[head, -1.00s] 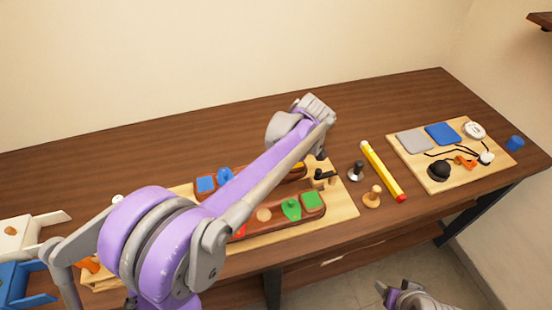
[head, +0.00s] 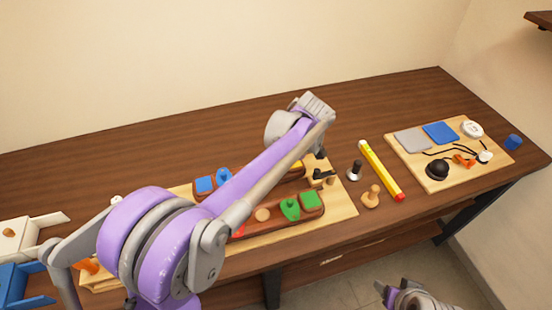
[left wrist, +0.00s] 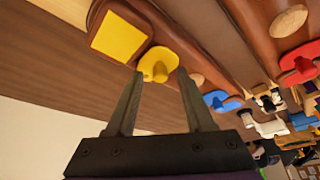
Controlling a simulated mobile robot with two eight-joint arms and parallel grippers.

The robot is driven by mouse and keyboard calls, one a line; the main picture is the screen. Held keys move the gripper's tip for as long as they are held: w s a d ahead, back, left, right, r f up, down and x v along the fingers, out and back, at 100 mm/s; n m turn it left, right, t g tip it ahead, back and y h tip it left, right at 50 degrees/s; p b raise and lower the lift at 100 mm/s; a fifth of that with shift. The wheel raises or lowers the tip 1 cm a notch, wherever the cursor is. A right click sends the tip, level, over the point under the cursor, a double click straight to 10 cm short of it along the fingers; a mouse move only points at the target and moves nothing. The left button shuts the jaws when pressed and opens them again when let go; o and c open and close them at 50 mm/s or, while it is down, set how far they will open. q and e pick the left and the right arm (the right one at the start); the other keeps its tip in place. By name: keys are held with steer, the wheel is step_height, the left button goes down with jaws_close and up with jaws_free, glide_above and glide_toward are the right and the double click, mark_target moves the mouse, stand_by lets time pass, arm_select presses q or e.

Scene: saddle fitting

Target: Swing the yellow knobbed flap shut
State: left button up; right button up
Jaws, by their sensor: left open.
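The yellow knobbed flap (left wrist: 160,63) lies beside a yellow square (left wrist: 119,36) at the end of a brown wooden strip in the left wrist view. The square is uncovered. My left gripper (left wrist: 160,74) is open, with its two fingers on either side of the flap's knob; I cannot tell if they touch it. In the head view my left arm hides most of this strip, and the left gripper (head: 321,152) points down near its right end. My right gripper (head: 384,290) shows only partly at the bottom edge.
A second strip with a green knobbed flap (head: 290,209) and green square (head: 310,200) lies nearer on the pale board (head: 345,207). Wooden and black pegs, a yellow tube (head: 381,170) and another board (head: 409,166) with small parts lie to the right. The table's back is clear.

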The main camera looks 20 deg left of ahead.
arm_select(q)
steer(key=v, duration=1)
steer(key=shift+r+p, duration=0.3)
